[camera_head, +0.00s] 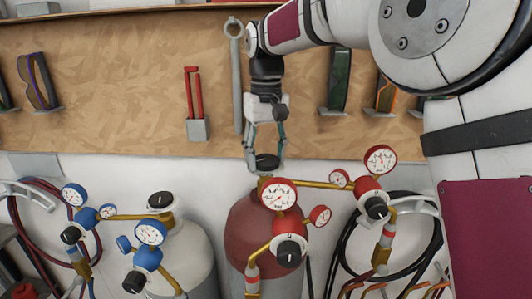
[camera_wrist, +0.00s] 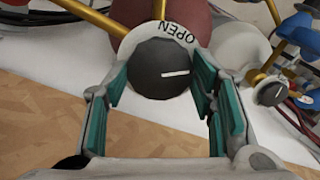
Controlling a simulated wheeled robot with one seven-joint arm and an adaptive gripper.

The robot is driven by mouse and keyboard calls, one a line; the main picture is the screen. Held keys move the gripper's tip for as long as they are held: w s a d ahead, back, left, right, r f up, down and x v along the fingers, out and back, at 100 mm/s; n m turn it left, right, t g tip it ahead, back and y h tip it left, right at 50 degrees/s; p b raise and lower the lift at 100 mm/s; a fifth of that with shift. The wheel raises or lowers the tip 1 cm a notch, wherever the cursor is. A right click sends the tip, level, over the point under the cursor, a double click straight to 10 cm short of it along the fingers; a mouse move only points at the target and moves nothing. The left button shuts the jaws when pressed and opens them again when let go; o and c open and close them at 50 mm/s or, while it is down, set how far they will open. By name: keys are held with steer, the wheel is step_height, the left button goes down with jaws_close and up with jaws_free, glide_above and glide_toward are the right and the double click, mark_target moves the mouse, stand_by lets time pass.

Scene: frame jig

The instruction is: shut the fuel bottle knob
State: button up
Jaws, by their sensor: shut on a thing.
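The fuel bottle is a dark red cylinder (camera_head: 247,232) standing below my arm in the head view; part of it also shows at the top of the wrist view (camera_wrist: 182,14). Its round black knob (camera_head: 267,162) sits on top. In the wrist view the knob (camera_wrist: 150,70) has a white line pointing right, and a pale ring (camera_wrist: 180,35) marked OPEN curves behind it. My gripper (camera_head: 265,153) reaches down from above and is shut on the knob, with one teal-padded finger at each side. The rest of the ring's lettering is hidden.
A grey-white bottle (camera_head: 190,256) with its own black knob (camera_head: 161,200) stands to the left. Red gauges and brass pipes crowd the front of the red bottle. Blue regulators (camera_head: 147,258) and hoses are at left. A wooden tool board (camera_head: 110,95) rises behind.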

steer(key=m+p, duration=0.1)
steer(key=m, duration=1)
steer(key=shift+p, duration=0.4)
steer(key=m, duration=0.3)
steer(key=shift+m+p, duration=0.3)
steer(key=shift+p, duration=0.05)
steer(key=m, duration=0.5)
steer(key=shift+p, duration=0.4)
steer(key=shift+m+p, duration=0.3)
steer(key=shift+m, duration=2.1)
steer(key=o, duration=1.1)
steer(key=shift+o, duration=0.2)
